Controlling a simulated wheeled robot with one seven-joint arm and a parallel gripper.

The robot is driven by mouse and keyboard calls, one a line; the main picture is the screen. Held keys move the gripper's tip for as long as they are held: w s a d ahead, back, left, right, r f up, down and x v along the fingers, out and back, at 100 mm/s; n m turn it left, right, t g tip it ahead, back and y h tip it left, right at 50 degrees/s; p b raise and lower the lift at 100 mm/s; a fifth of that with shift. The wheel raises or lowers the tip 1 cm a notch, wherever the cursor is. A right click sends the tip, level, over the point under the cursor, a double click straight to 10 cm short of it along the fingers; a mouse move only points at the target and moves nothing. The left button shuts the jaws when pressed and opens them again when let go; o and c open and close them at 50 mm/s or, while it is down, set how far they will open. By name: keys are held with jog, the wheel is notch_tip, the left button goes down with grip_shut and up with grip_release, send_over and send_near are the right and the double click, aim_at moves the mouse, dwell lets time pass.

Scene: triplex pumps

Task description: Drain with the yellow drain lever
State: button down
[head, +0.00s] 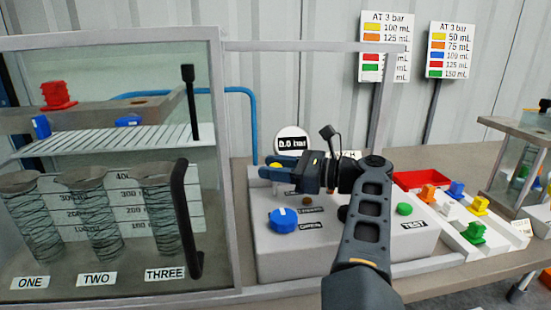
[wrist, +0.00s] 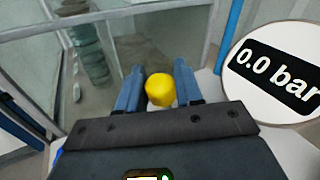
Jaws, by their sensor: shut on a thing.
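The yellow drain lever (wrist: 160,90) shows as a rounded yellow knob between the two blue fingers of my gripper (wrist: 159,72) in the wrist view. The fingers are shut on it, one on each side. In the head view my gripper (head: 266,167) reaches in from the right over the grey pump box (head: 270,258), and only a small bit of the yellow lever (head: 276,164) shows. The lever's lower part is hidden. The round gauge (head: 292,142) behind it reads 0.0 bar; it also shows in the wrist view (wrist: 285,75).
A blue knob (head: 284,220) and a green button (head: 404,209) sit on the box. A glass case (head: 222,150) with several cylinders and a black handle (head: 186,220) stands left. A red tray (head: 420,179) and a white tray with coloured pieces lie right.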

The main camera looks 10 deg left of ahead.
jog(key=w+m+p, duration=0.1)
jog(key=p, duration=0.1)
jog(key=m+p, duration=0.1)
jog(key=p, duration=0.1)
jog(key=shift+w+a+r+g+h, duration=0.2)
jog(key=shift+w+r+g+h, duration=0.1)
jog(key=shift+w+r+h, duration=0.1)
jog(key=shift+w+a+f+m+h+p, duration=0.15)
jog(key=shift+w+m+h+p, duration=0.2)
jog(key=shift+p, duration=0.55)
jog(key=shift+w+f+m+g, duration=0.2)
jog(key=shift+f+m+g, duration=0.05)
jog(key=shift+g, duration=0.05)
jog(key=c, duration=0.8)
grip_release()
jog(key=shift+c, duration=0.2)
